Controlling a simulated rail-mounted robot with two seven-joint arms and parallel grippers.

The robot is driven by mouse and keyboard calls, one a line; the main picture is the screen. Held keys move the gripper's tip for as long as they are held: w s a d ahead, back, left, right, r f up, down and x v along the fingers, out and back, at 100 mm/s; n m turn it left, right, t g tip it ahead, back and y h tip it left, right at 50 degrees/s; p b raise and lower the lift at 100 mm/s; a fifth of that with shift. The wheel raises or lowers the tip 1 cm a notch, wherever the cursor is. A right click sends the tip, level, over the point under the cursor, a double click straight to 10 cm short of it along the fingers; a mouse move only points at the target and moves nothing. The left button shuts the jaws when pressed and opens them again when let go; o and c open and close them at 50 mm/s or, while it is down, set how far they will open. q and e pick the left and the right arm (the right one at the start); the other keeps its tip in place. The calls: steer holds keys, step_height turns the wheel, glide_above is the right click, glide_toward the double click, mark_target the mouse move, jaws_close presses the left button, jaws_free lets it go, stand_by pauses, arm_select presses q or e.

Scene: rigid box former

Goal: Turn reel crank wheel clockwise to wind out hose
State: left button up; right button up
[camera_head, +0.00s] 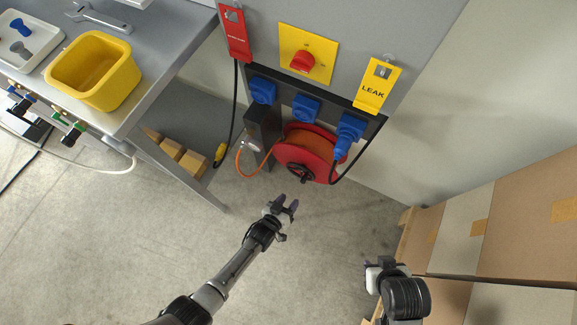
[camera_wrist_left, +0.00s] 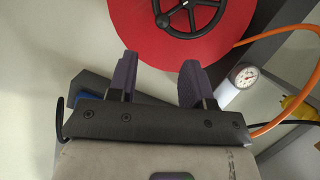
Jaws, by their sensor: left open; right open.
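The red hose reel (camera_head: 310,152) stands low against the wall under a row of blue sockets, with orange hose wound on it. Its black crank wheel (camera_head: 300,173) is on the reel's front face. In the left wrist view the crank wheel (camera_wrist_left: 190,14) shows at the top, partly cut off, on the red disc (camera_wrist_left: 235,30). My left gripper (camera_head: 285,205) is open and empty, just in front of and below the wheel, apart from it. Its two fingers (camera_wrist_left: 160,75) show below the disc in the wrist view. My right gripper (camera_head: 384,264) is at the lower right, away from the reel.
A grey workbench (camera_head: 165,60) with a yellow bin (camera_head: 95,70) stands at the left. Cardboard boxes (camera_head: 480,240) stand at the right. A pressure gauge (camera_wrist_left: 247,77) and orange hose (camera_wrist_left: 285,117) are beside the reel. The floor in front is clear.

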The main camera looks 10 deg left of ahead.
mark_target(302, 183)
arm_select(q)
steer(key=s+d+f+n+b, duration=0.15)
steer(key=s+f+b, duration=0.25)
steer(key=f+b, duration=0.45)
step_height(302, 183, up, 4)
steer(key=a+n+t+p, duration=0.15)
steer(key=n+t, duration=0.35)
steer(key=n, duration=2.4)
steer(key=shift+n, duration=0.25)
steer(key=shift+b+x, duration=2.95)
steer(key=shift+x, duration=4.2)
steer(key=shift+a+f, duration=0.1)
steer(key=shift+a, duration=0.1)
